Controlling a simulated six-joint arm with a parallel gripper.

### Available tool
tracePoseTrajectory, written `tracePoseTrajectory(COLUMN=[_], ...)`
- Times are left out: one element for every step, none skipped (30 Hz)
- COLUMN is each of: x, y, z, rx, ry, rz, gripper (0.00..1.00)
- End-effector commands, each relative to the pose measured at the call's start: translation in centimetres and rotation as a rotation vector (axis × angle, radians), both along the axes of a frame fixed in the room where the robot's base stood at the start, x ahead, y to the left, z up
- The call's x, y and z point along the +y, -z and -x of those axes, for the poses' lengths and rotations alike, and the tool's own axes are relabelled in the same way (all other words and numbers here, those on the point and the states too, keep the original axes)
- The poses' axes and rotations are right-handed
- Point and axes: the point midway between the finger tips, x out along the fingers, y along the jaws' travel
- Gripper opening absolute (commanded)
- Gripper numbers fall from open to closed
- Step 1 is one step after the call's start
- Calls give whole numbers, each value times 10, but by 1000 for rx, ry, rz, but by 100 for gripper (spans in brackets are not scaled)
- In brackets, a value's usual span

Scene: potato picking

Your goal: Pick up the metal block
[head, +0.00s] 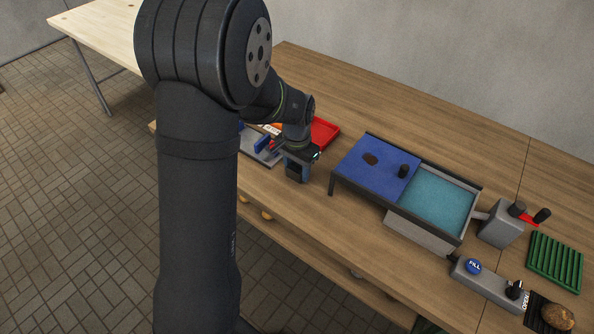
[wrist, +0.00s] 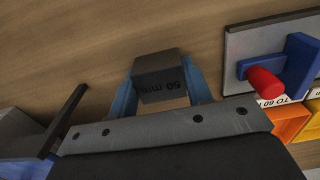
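The metal block (wrist: 160,78) is a dark grey block marked "50 mm", with the lettering upside down in the wrist view. It sits between the two blue fingers of my gripper (wrist: 162,85), one finger against each side with no gap showing. In the head view my gripper (head: 297,176) points down over the wooden table, left of the blue-topped box. The block cannot be made out there. I cannot tell whether the block rests on the table or is clear of it.
A grey plate with a blue fixture and red-tipped clamp (wrist: 264,83) stands close at the right, beside orange bins (wrist: 291,121). A red tray (head: 323,132) lies behind my gripper. The blue-topped box (head: 372,168) with a teal basin (head: 440,200) stands to the right.

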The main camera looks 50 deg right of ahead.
Motion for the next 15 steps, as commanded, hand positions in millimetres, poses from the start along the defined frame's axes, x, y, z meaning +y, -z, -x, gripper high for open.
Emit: tracePoseTrajectory(x=[0, 0, 0, 0, 0, 0, 0, 0, 0, 0, 0, -1, -1, -1, -1], y=[0, 0, 0, 0, 0, 0, 0, 0, -1, -2, -4, -8, -12, -16, -24], z=[0, 0, 0, 0, 0, 0, 0, 0, 0, 0, 0, 0, 0, 0, 0], rx=[0, 0, 0, 0, 0, 0, 0, 0, 0, -1, -1, -1, -1, -1, -2], ry=[0, 0, 0, 0, 0, 0, 0, 0, 0, 0, 0, 0, 0, 0, 0], rz=[0, 0, 1, 1, 1, 1, 1, 1, 1, 1, 2, 3, 4, 4, 5], gripper=[28, 22, 16, 16, 16, 16, 16, 16, 16, 16, 17, 17, 17, 17, 17])
